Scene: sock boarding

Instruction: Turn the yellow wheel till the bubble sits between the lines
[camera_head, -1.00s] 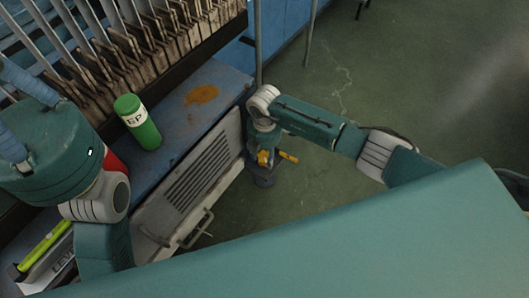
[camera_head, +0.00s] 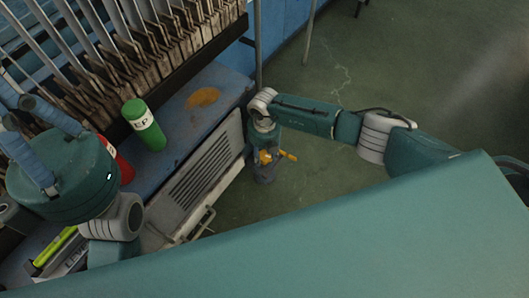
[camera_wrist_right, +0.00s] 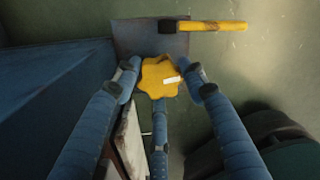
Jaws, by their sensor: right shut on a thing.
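The yellow lobed wheel (camera_wrist_right: 160,77) with a small white mark sits between the blue fingers of my right gripper (camera_wrist_right: 162,82) in the wrist view. The right gripper is shut on its rim. In the head view the wheel (camera_head: 265,157) shows small beneath my right wrist. A spirit level with a yellow-green vial (camera_head: 54,246) and LEVEL lettering lies at the lower left, partly hidden by my left arm. The bubble and lines are too small to make out. My left gripper (camera_head: 20,125) is at the left edge, away from the wheel; its fingertips are unclear.
A green can (camera_head: 144,124) stands on the blue machine bed (camera_head: 213,80), with a red object (camera_head: 120,160) behind my left gripper. A vented panel (camera_head: 203,172) borders the wheel's left. Green floor is open to the right.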

